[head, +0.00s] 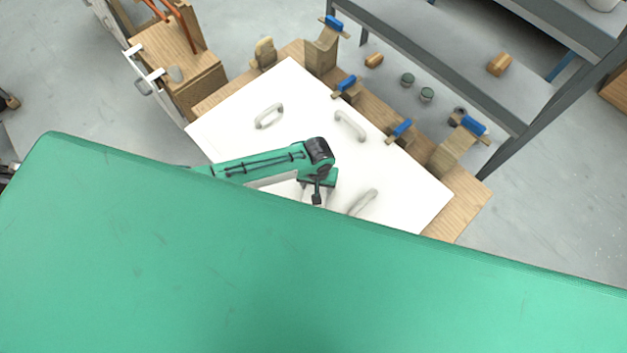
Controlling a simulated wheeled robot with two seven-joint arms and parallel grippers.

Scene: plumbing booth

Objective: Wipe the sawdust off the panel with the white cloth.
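The white panel (225,132) lies flat on a wooden bench top, with several pale curved handle-like pieces on it. My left arm reaches in from the left over the panel. My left gripper (317,194) points down close above the panel's middle. A small pale patch shows beside its fingers, and I cannot tell whether it is the white cloth or a bare part of the panel. The fingers are too small and dark to tell open from shut. I cannot make out any sawdust. My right gripper is not in view.
Wooden blocks with blue-handled clamps (402,128) line the bench's far right edge. A grey metal shelf (440,65) stands behind, holding wooden pieces and two small dark-topped jars. A wooden box (180,60) stands at the upper left. My green body hides the near side.

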